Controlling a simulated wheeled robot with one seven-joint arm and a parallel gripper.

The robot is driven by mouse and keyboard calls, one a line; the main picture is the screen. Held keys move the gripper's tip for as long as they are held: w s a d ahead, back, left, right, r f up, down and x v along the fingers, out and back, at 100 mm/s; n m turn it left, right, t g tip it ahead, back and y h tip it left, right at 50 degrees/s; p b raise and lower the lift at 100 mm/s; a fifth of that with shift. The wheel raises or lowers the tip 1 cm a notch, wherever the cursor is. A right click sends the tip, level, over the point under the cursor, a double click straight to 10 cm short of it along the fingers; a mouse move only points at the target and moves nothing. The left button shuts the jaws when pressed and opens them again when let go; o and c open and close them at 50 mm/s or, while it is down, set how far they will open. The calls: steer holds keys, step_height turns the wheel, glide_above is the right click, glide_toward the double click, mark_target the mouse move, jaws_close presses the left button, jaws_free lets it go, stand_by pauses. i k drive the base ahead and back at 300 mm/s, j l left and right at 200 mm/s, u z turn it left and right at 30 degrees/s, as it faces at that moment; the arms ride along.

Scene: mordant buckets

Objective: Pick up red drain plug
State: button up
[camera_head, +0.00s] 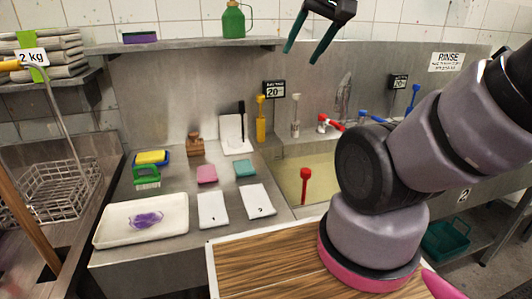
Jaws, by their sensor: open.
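A red plug with a wide top and a thin stem (305,181) stands upright at the left part of the yellowish sink basin (326,185). It looks like the red drain plug; its lower end is hard to make out. My gripper (302,55) is high above the counter, near the top of the view. Its two dark green fingers are spread apart with nothing between them. It is well above the plug and apart from it.
My arm covers the right part of the basin. Red and blue taps (329,123) stand at its back. A shelf (190,45) holds a green jug (233,22).

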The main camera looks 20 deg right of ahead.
mark_target(305, 173)
steer(key=k+l, duration=0.1)
steer(key=l, duration=0.7)
steer(key=k+l, duration=0.15)
steer(key=l, duration=0.3)
steer(key=k+l, duration=0.1)
steer(key=l, duration=0.3)
steer(key=k+j+z, duration=0.1)
